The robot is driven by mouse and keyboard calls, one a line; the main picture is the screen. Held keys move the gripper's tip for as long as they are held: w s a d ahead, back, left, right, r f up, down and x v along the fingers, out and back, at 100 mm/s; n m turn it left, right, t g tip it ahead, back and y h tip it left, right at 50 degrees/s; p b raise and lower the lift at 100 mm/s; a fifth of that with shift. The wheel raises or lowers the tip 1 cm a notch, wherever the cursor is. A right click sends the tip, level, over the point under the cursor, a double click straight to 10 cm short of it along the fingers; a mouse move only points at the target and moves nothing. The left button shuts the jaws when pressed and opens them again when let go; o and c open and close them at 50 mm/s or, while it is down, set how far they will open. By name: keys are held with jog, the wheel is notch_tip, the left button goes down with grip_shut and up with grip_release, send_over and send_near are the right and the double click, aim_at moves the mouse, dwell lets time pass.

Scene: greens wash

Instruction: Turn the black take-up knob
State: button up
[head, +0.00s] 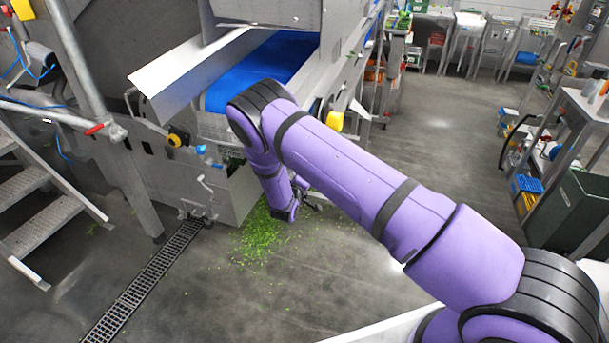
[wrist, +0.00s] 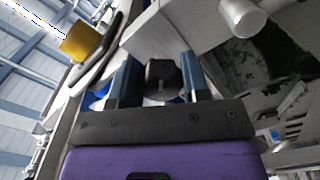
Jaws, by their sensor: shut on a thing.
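In the wrist view the black take-up knob (wrist: 161,76), a dark block with angled sides, sits between the two blue-grey fingers of my gripper (wrist: 160,66). The gripper is shut on it. The knob's far side and its mounting are hidden. In the head view my purple arm reaches down beside the steel machine with the blue belt (head: 262,68).
Green scraps (head: 258,238) lie on the floor below the arm, near a drain grate (head: 145,283). Metal steps (head: 45,215) stand at left. A yellow part (wrist: 82,41) and a pale cylinder (wrist: 241,17) show near the gripper. Open floor lies in front.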

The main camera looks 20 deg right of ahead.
jog(key=shift+f, duration=0.1)
dwell(0.3)
jog(key=o, duration=0.9)
jog(key=v, duration=1.1)
